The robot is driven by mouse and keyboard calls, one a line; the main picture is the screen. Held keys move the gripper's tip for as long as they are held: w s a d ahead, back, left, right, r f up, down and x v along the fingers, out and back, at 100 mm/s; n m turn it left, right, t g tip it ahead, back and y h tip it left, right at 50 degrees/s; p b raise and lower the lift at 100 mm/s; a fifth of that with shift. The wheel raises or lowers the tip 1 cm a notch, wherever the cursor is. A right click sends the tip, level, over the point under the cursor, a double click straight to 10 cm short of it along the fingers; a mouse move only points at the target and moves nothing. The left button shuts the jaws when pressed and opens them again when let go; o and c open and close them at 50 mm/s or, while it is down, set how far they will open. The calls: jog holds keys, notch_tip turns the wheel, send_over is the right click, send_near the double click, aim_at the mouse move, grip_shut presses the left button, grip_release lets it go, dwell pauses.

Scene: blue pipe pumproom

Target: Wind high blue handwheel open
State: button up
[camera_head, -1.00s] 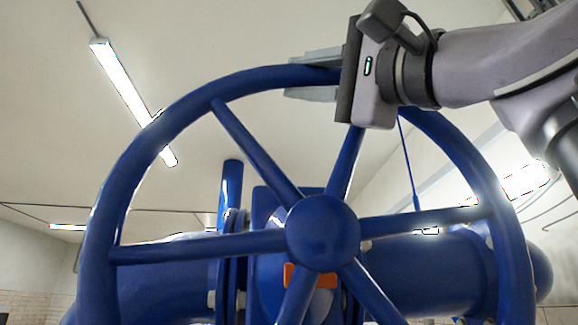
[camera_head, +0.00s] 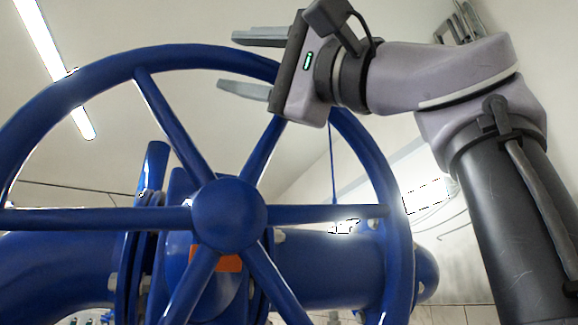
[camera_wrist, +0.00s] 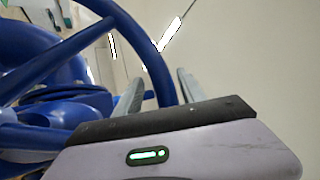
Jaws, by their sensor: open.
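The large blue handwheel (camera_head: 230,212) fills the left and middle of the head view, with a round hub and several spokes. My gripper (camera_head: 250,63) is at the upper right of its rim, fingers pointing left. The fingers are apart, one above the rim and one below it in the picture. In the wrist view the rim (camera_wrist: 150,55) passes between the two open fingers (camera_wrist: 158,88). I cannot tell whether either finger touches the rim.
A thick blue pipe (camera_head: 335,270) with flanges runs behind the wheel. An orange patch (camera_head: 229,263) shows behind the hub. A ceiling lamp (camera_head: 42,35) is at the upper left. The space above the wheel is clear.

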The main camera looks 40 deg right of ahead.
jog(key=b+v, duration=0.5)
jog(key=v, duration=1)
jog(key=shift+s+b, duration=0.3)
jog(key=shift+b, duration=0.05)
jog(key=shift+f, duration=0.1)
